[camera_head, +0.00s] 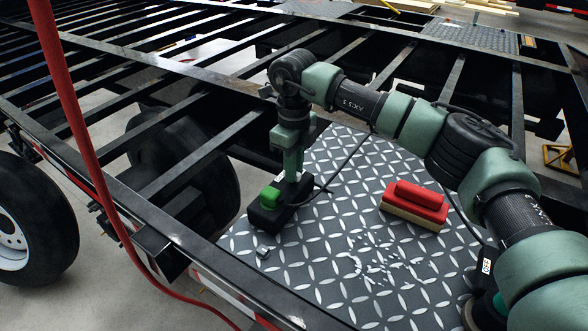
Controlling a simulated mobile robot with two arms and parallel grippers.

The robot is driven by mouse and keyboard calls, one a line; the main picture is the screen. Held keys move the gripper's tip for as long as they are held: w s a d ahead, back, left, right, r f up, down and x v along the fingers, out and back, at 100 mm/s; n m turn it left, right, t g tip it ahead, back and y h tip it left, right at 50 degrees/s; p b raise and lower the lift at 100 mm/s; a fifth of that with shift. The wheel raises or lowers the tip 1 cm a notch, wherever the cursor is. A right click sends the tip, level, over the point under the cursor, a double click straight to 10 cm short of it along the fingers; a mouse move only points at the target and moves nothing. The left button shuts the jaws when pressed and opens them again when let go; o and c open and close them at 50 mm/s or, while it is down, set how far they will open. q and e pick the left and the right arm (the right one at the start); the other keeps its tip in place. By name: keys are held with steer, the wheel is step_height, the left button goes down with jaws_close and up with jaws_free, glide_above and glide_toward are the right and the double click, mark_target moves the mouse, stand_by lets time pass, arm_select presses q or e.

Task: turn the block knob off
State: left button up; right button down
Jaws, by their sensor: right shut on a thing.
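A black block (262,218) with a bright green knob (270,196) on top is at the left part of the diamond-patterned metal plate. My right arm reaches in from the right, and my right gripper (288,190) points down at the block's right side. The gripper is shut on the black block, though its fingertips are dark and hard to tell from it. Whether the block touches the plate is unclear. The knob's setting cannot be read. My left gripper is not in view.
A red-topped brush with a tan base (414,206) lies on the plate (330,245). A small dark piece (262,252) lies below the block. White marks (385,268) spot the plate. A red hose (95,150) crosses the left. Open frame beams surround the plate.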

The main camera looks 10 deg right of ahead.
steer(key=shift+r, duration=0.1)
stand_by(0.3)
steer(key=c, duration=1.4)
jaws_free()
steer(key=shift+o, duration=0.2)
step_height(320, 180, up, 8)
steer(key=shift+f+b, duration=0.1)
steer(key=shift+b, duration=0.6)
